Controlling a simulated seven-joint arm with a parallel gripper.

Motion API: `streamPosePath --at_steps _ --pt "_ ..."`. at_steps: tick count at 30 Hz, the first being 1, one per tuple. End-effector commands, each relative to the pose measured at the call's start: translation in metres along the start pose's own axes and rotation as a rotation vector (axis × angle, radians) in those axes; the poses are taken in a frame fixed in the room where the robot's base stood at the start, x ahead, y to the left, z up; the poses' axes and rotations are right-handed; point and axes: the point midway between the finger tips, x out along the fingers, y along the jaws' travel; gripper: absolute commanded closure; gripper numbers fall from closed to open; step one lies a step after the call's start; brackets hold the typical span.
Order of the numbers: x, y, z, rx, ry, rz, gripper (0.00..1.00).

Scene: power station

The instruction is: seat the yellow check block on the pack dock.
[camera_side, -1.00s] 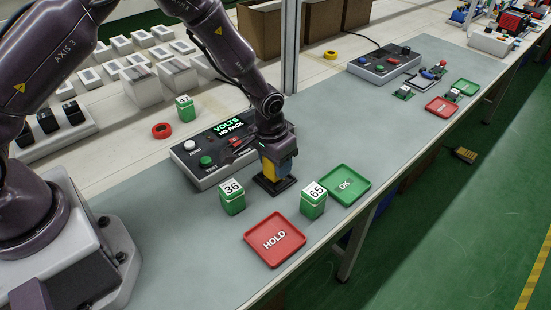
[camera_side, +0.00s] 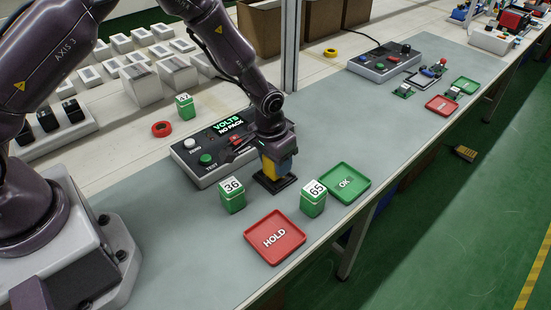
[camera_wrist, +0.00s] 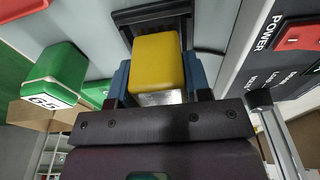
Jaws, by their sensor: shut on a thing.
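The yellow check block (camera_wrist: 158,62) is between the two blue fingers of my gripper (camera_wrist: 153,85) in the wrist view. In the side view the block (camera_side: 270,168) shows low under my gripper (camera_side: 280,168), which is shut on it. The black pack dock (camera_side: 274,184) is on the bench directly beneath the block. In the wrist view part of the dock (camera_wrist: 150,14) shows just past the block. I cannot tell whether the block's bottom touches the dock. The tester display (camera_side: 228,127) reads "VOLTS NO PACK".
Green packs marked 36 (camera_side: 232,197) and 65 (camera_side: 313,198) stand close in front of the dock. A red HOLD tray (camera_side: 274,238) and a green OK tray (camera_side: 345,183) lie nearby. The grey tester (camera_side: 200,172) stands just behind. Bare bench lies left of pack 36.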

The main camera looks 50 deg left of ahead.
Motion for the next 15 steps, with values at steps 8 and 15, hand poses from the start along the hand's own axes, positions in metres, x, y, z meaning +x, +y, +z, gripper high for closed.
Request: streamPosePath --at_steps 8,15 --pt "0.0054 0.0001 0.0001 0.0 0.001 0.0 0.85" --pt "0.0104 0.0001 0.0007 0.0 0.001 0.0 0.85"
